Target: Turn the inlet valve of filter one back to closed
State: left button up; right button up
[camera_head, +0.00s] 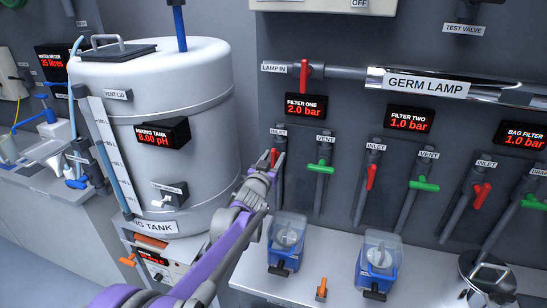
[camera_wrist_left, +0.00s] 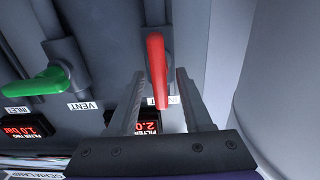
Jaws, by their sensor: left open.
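The red inlet valve handle (camera_head: 274,157) of filter one is on the wall pipe under the filter one display (camera_head: 304,106), which reads 2.0 bar. My left gripper (camera_head: 268,167) is at this handle and hides its lower part in the head view. In the left wrist view the red handle (camera_wrist_left: 157,62) runs roughly along its pipe, with its free end between the two open fingers of the left gripper (camera_wrist_left: 160,78). There is a gap on each side, and the fingers do not appear to press on it. My right gripper is not in view.
The green vent handle (camera_head: 319,168) of filter one is close to the right, set crosswise. The white mixing tank (camera_head: 185,110) stands close on the left. Blue filter housings (camera_head: 285,250) stand on the counter below. The lamp-in red handle (camera_head: 305,75) is above.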

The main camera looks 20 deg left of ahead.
pick_arm(q)
grip_shut()
